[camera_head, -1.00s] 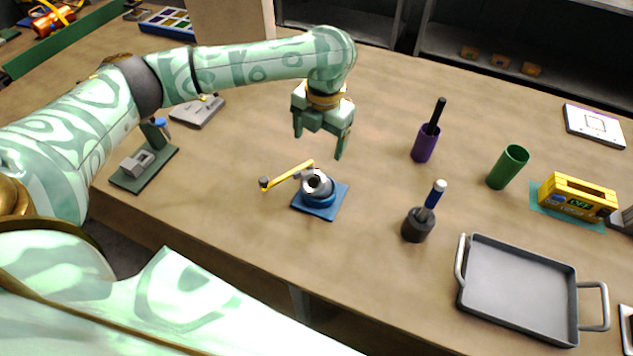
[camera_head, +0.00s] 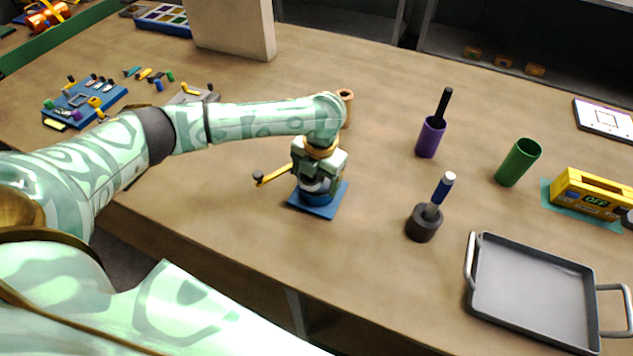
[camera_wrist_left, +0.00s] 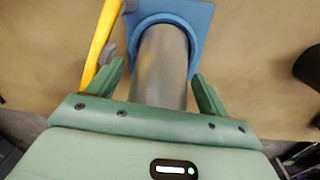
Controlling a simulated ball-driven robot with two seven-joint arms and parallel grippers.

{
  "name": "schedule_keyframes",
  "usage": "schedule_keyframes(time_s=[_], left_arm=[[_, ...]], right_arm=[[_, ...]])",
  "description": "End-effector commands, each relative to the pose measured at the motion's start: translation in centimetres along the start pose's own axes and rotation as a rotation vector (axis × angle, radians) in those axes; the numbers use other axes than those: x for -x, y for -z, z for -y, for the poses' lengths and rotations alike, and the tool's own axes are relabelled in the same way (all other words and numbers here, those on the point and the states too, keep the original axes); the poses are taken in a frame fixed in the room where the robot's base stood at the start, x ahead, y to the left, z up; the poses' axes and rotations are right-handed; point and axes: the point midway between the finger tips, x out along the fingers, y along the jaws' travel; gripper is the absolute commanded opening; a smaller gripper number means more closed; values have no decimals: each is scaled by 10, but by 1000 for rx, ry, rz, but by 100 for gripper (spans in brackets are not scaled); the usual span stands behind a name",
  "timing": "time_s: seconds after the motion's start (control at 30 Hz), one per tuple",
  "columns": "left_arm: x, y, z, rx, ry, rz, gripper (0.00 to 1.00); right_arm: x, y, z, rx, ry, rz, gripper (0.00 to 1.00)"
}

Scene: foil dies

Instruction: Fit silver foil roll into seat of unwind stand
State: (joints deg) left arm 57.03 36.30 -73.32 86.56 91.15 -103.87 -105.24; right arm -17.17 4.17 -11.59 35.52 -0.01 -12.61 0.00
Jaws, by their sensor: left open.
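The silver foil roll (camera_wrist_left: 163,65) stands in the round blue seat of the unwind stand (camera_wrist_left: 202,22), its near end toward the camera in the left wrist view. The stand's blue base (camera_head: 318,208) is on the table in the head view, with its yellow arm (camera_head: 273,176) out to the left. My left gripper (camera_head: 317,183) is over the stand, pointing down. In the left wrist view its open fingers (camera_wrist_left: 158,88) are on either side of the roll, with gaps visible. The gripper hides most of the roll in the head view. My right gripper is not in view.
A copper-coloured roll (camera_head: 346,108) stands behind my left forearm. A black holder with a blue-handled tool (camera_head: 424,222), a purple cup (camera_head: 430,140), a green cup (camera_head: 518,163) and a grey tray (camera_head: 533,290) are to the right. Table around the stand is clear.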

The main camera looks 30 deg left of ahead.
Motion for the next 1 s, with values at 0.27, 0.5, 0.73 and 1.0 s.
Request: schedule_keyframes(time_s=[0.27,0.5,0.73,1.0], left_arm=[[0,-1,0,0,0,2,57],[1,-1,0,0,0,3,20],[5,-1,-1,0,0,4,20],[47,4,2,-3,2,7,20]], right_arm=[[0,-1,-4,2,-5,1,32],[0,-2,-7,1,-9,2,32],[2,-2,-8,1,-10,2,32],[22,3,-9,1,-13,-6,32]])
